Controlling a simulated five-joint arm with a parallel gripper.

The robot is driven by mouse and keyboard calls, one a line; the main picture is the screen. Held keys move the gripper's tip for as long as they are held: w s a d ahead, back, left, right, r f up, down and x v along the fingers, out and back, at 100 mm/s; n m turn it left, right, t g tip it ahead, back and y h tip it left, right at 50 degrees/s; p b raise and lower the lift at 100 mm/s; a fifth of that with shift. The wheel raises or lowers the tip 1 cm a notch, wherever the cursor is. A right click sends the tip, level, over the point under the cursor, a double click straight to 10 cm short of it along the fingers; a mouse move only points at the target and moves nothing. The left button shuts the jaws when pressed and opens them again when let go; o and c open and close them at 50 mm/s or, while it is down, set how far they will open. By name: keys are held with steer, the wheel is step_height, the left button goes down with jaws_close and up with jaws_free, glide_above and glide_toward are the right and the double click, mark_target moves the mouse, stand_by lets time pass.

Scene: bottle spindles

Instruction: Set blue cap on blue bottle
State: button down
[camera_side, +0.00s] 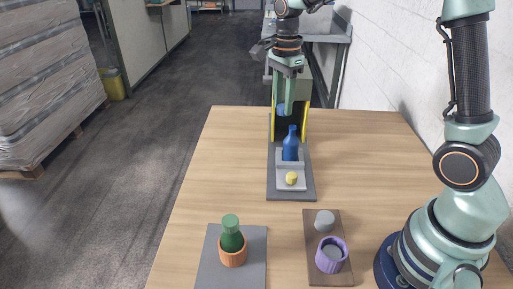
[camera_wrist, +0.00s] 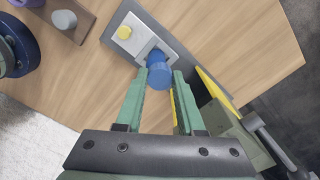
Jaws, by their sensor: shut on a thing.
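The blue bottle (camera_side: 290,148) stands upright in a light grey holder on a dark grey board, its narrow neck pointing up. My gripper (camera_side: 284,108) hangs over the board, pointing down. Its fingers are shut on the blue cap (camera_wrist: 160,77), which shows as a lighter blue round between the fingertips in the wrist view. In that view the blue bottle (camera_wrist: 156,57) is partly hidden just beyond the cap. In the side view the cap looks a little above and behind the bottle's neck, apart from it.
A yellow knob (camera_side: 291,178) sits on the holder's front. A black and yellow stand (camera_side: 305,122) is close behind the bottle. A green bottle (camera_side: 231,240) in an orange pot, a purple cup (camera_side: 331,256) and a grey knob (camera_side: 325,221) stand nearer the front. The table's middle left is clear.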

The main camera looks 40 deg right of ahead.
mark_target(292, 126)
steer(key=d, duration=0.1)
steer(key=s+d, duration=0.1)
steer(key=d, duration=0.1)
steer(key=shift+f+m, duration=0.2)
steer(key=shift+m, duration=0.1)
steer(key=shift+f, duration=1.45)
steer(key=shift+f, duration=0.25)
steer(key=shift+f, duration=0.85)
steer(key=shift+c, duration=2.2)
jaws_free()
steer(key=shift+r, duration=0.1)
steer(key=shift+r, duration=3.45)
